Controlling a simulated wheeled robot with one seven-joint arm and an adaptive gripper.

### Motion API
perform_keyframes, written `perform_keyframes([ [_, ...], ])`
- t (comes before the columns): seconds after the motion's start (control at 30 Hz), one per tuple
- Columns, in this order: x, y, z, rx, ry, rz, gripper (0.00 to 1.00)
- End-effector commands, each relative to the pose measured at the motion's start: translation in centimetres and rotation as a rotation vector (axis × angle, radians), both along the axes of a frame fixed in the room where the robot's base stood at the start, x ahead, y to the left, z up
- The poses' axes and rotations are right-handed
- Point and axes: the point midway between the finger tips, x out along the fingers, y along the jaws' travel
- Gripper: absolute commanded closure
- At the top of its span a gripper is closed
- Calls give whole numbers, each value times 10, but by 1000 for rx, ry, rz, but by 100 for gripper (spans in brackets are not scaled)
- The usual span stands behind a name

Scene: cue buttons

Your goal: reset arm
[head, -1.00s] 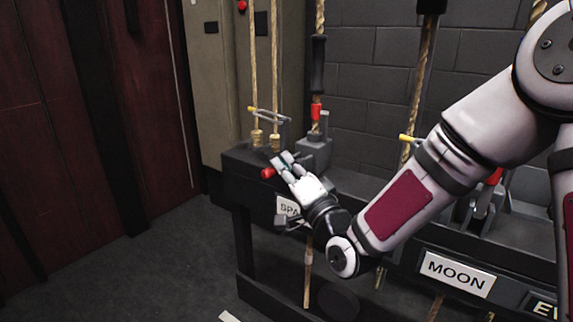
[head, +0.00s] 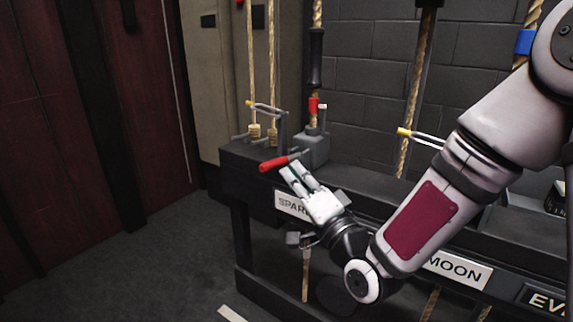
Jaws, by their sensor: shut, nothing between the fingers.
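My gripper (head: 293,171) is shut and empty in the head view. Its fingertips are just below and beside the red-handled lever (head: 277,163) on the black rail, at the rail's left part. I cannot tell whether they touch the handle. My arm reaches in from the right, bent at the elbow, and hides part of the rail and the signs on its front. The sign under the gripper (head: 290,205) is partly covered and starts with "SPA".
A "MOON" sign (head: 458,271) and another cut-off sign (head: 547,300) are on the rail front. Ropes (head: 272,70) rise behind it. A yellow-tipped lever (head: 404,132) stands near my forearm. Dark red panels (head: 60,120) line the left. The floor (head: 150,270) at lower left is mostly clear.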

Motion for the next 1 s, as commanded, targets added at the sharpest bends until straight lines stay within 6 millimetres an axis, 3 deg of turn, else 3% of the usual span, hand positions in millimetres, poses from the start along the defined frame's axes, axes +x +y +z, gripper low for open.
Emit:
perform_keyframes([
  [0.2, -15, -10, -5, 0, 1, -1, 100],
  [0.63, -15, -10, -6, -25, 5, -2, 100],
  [0.87, -11, -12, -26, -290, 71, -23, 100],
  [1.0, -10, -26, -42, -506, 139, -51, 100],
])
